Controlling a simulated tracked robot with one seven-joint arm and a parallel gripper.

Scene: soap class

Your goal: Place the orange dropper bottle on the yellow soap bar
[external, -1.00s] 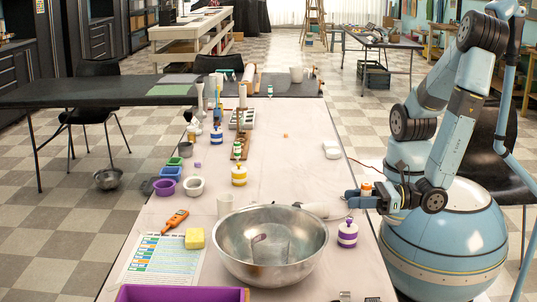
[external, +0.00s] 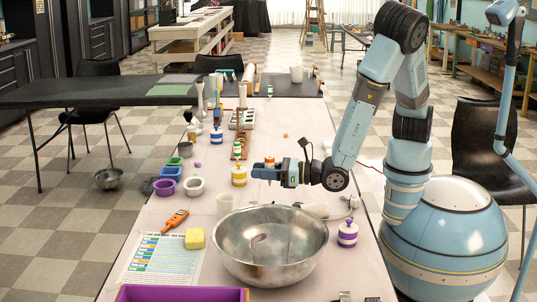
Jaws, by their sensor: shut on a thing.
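My gripper (external: 266,171) is above the middle of the table, behind the steel bowl, shut on the small orange dropper bottle (external: 270,160). Only the bottle's orange and pale upper part shows between the jaws; the rest is hidden. It looks about upright. The yellow soap bar (external: 195,238) is a small yellow block on the table, left of the steel bowl and at the edge of a printed sheet. The gripper is well apart from it, farther back and to the right.
The large steel bowl (external: 270,245) stands right of the soap bar. A yellow-striped jar (external: 239,175) is close to the gripper; a purple-striped jar (external: 347,233) stands right of the bowl.

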